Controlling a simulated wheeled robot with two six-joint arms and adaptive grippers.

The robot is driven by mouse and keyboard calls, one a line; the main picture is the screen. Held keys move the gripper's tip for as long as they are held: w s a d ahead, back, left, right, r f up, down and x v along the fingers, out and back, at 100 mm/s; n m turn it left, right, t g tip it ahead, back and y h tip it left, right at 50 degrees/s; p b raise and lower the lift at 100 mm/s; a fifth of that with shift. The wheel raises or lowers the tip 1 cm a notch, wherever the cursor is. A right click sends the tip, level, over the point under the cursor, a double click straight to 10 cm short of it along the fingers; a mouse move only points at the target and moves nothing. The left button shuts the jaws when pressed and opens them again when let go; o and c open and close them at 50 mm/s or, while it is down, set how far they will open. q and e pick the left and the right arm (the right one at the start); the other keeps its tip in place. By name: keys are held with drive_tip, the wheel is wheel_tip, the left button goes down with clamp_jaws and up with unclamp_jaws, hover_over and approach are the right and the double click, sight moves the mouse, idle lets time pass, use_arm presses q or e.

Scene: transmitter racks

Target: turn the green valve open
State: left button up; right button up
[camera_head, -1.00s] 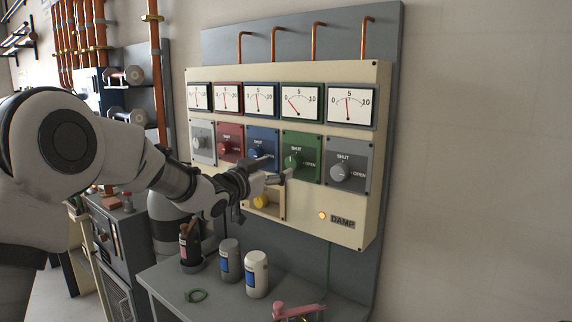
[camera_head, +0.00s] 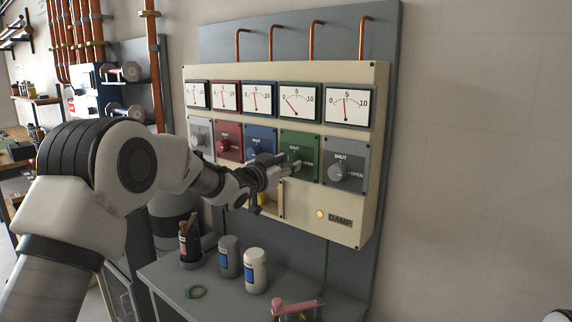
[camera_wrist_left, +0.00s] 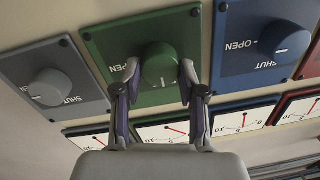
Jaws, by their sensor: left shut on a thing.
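The green valve is a round green knob on a green plate (camera_head: 311,143) marked SHUT and OPEN. In the left wrist view its knob (camera_wrist_left: 160,64) sits between the two fingers of my left gripper (camera_wrist_left: 160,74), which is shut on it. The knob's white mark points down in that view, toward the gauges; the OPEN label is to its left. In the head view my left gripper (camera_head: 292,164) covers much of the knob. The gauge above the green plate (camera_head: 300,100) has its needle leaning left, at a low reading. My right gripper is not in view.
A grey valve (camera_head: 338,172) is right of the green one; a blue valve (camera_head: 255,149) and a red valve (camera_head: 223,146) are to its left. A lit amber lamp (camera_head: 320,214) is below. Bottles, including a white one (camera_head: 256,272), stand on the bench below.

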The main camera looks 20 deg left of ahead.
use_arm(q)
drive_tip(key=shift+f+m+b, duration=0.15)
drive_tip(key=shift+m+b, duration=0.65)
drive_tip(key=shift+b, duration=0.25)
drive_tip(key=m+b, duration=0.3)
drive_tip(key=shift+f, duration=0.1)
drive_tip(key=shift+m+h+b, duration=0.6)
drive_tip(key=shift+m+b, duration=4.05)
drive_tip(key=shift+m, duration=2.25)
drive_tip(key=o, duration=1.1)
drive_tip(key=shift+o, duration=0.2)
